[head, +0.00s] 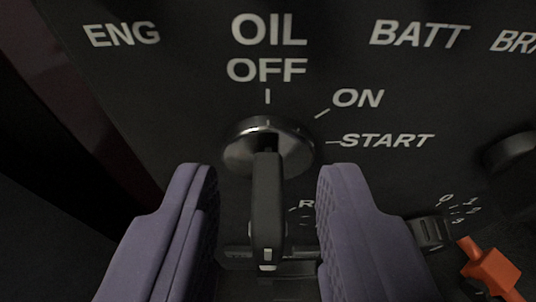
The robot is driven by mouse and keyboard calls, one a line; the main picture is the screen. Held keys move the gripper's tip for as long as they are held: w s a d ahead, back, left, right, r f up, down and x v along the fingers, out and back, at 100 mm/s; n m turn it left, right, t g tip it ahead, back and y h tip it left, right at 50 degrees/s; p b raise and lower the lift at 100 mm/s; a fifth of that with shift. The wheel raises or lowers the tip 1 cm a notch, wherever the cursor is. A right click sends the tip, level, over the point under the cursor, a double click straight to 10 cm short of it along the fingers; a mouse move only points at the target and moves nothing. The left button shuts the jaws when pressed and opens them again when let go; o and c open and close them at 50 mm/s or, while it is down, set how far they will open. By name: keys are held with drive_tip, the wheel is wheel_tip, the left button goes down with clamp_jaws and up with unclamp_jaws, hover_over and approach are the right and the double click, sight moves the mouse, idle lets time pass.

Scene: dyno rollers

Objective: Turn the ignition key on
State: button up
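The ignition key (267,205) has a black head and sits in a round metal ignition switch (236,150) on the dark panel. The key points straight out toward me, and a mark at the top of the switch lines up with the OFF tick. The ON and START labels lie to the upper right and right of the switch. My gripper (268,190) has two purple padded fingers, one on each side of the key. Both fingers stand apart from the key with visible gaps, so the gripper is open. The fingers hide part of the lower panel.
A black knob (512,160) is at the right edge. A smaller dial (430,232) with numbers is at the lower right, beside an orange lever (490,265). ENG, OIL and BATT labels run along the top. The panel's left edge falls into dark space.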

clamp_jaws()
drive_tip(key=shift+d, duration=0.1)
idle(0.3)
drive_tip(key=m+y, duration=0.2)
drive_tip(key=m, duration=0.1)
drive_tip(key=shift+d+f+b, duration=0.2)
drive_tip(key=shift+d+b, duration=0.1)
drive_tip(key=shift+d+f+m+t+y, duration=0.15)
drive_tip(key=shift+m+t+y, duration=0.25)
drive_tip(key=shift+m+y, duration=0.8)
drive_tip(key=shift+m, duration=0.4)
unclamp_jaws()
